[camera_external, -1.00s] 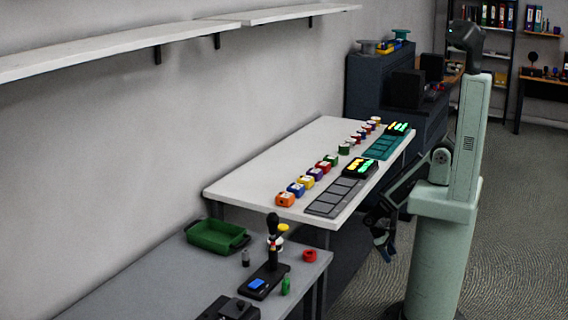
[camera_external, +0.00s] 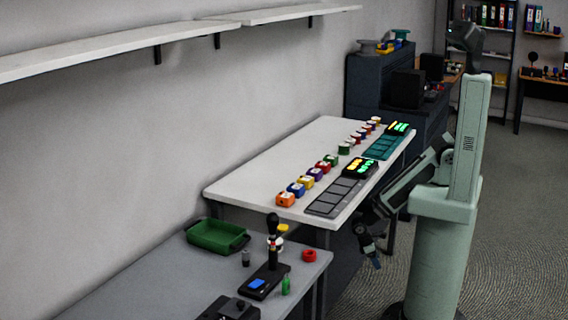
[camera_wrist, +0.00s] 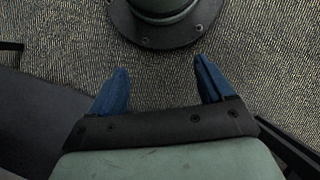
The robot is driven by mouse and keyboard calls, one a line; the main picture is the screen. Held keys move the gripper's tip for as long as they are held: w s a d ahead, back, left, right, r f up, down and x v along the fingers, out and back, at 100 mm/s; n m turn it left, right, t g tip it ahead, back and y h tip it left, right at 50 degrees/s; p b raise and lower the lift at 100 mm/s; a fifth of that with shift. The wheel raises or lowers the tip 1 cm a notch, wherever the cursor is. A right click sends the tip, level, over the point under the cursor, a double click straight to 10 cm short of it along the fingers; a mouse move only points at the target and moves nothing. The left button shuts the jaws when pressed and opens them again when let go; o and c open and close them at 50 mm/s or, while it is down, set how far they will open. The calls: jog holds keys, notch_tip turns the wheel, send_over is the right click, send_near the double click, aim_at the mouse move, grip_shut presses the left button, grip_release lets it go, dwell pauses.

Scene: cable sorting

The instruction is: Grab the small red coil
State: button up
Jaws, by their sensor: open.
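The small red coil (camera_external: 309,256) lies near the right edge of the grey table (camera_external: 150,285), at the front of the room. My gripper (camera_external: 373,262) hangs low to the right of that table, apart from the coil, over the floor. In the wrist view my gripper (camera_wrist: 160,95) shows two blue fingers spread wide with nothing between them. The wrist view shows carpet and my own base, not the coil.
A higher white table (camera_external: 262,172) with several coloured blocks and dark panels stands behind, close to my arm.

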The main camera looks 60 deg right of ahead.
jog(key=s+a+r+n+t, duration=0.2)
jog(key=a+r+n, duration=0.15)
jog(key=a, duration=0.75)
jog(key=s+a+r+n+t, duration=0.25)
jog(key=a+r, duration=0.25)
jog(key=a, duration=0.5)
jog(key=s+a+r+n+t, duration=0.15)
jog(key=a+r+n, duration=0.3)
jog(key=a, duration=0.65)
jog(key=s+a+r+t+y, duration=0.4)
jog(key=a+r+t, duration=0.1)
jog(key=a+r, duration=0.75)
jog(key=m+t+y, duration=0.2)
jog(key=m+t, duration=0.5)
send_near(314, 252)
jog(key=s, duration=0.4)
jog(key=r+m, duration=0.2)
jog(key=m, duration=0.3)
jog(key=shift+m, duration=0.25)
jog(key=shift+d+x, duration=0.2)
jog(key=shift+x, duration=3.4)
jog(key=shift+d+x, duration=0.2)
jog(key=shift+x, duration=3.4)
jog(key=shift+f, duration=0.15)
